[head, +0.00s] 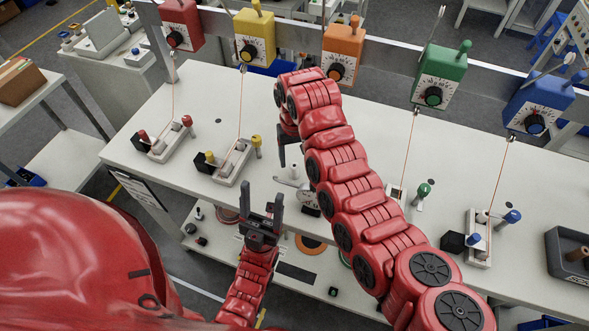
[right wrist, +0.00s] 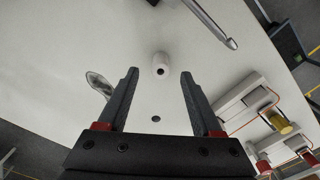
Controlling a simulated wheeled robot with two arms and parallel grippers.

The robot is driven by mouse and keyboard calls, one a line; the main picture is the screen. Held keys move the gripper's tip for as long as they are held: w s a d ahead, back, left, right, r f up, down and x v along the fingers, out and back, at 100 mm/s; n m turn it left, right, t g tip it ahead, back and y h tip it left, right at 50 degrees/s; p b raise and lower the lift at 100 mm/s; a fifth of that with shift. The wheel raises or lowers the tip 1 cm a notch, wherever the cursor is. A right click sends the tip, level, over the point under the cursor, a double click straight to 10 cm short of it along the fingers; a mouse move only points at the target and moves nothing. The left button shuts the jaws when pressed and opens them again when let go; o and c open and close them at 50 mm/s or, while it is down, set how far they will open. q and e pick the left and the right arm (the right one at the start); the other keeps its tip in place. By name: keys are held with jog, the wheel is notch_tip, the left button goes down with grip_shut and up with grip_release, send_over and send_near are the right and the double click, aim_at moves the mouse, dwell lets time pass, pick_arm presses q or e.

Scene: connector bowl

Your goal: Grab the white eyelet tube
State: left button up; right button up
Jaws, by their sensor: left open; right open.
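The white eyelet tube (right wrist: 160,65) stands on the pale tabletop in the right wrist view, its dark hole facing the camera. My right gripper (right wrist: 159,73) is open and empty. In that picture the tube lies between the tips of the two dark fingers, with a gap on each side; I cannot tell the height difference. In the head view my right gripper (head: 288,150) is over the middle of the table, partly hidden by my red arm. My left gripper (head: 262,216) is open and empty at the table's front edge.
A metal rod (right wrist: 212,22) lies near the tube, and a shiny spoon-shaped part (right wrist: 98,85) is left of the fingers. Red-knobbed (head: 163,140), yellow-knobbed (head: 232,163) and blue-knobbed (head: 482,236) fixtures stand on the table (head: 200,100). A dark tray (head: 568,262) is at right.

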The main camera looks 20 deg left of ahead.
aim_at(295, 165)
notch_tip(295, 165, down, 3)
jog(key=shift+a+f+p, duration=0.1)
jog(key=shift+p, duration=1.05)
jog(key=shift+w+f, duration=0.1)
jog(key=shift+f, duration=0.35)
grip_shut()
